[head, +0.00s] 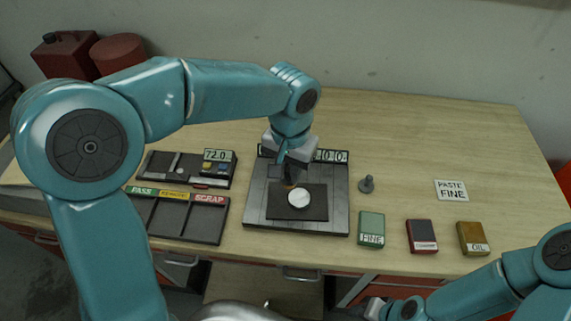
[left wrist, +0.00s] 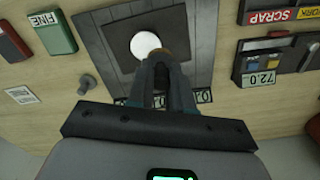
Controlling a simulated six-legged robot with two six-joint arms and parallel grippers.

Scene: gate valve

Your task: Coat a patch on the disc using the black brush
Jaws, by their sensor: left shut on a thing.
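The white disc (head: 299,197) lies flat on a dark square pad (head: 318,213) on the grey plate (head: 257,210); it also shows in the left wrist view (left wrist: 146,44). My left gripper (head: 290,168) points down just behind the disc. It is shut on the black brush, whose brownish tip (head: 290,184) shows below the fingers. In the left wrist view the tip (left wrist: 174,53) is at the disc's edge; I cannot tell whether it touches. Most of the brush is hidden between the fingers. My right gripper (head: 374,308) is low at the front edge, partly seen.
A green FINE block (head: 371,228), a dark red block (head: 421,236) and a yellow OIL block (head: 472,238) stand right of the plate. A grey knob (head: 367,184) and a PASTE FINE card (head: 451,190) lie behind them. The sorting tray (head: 178,220) is left. The back right is clear.

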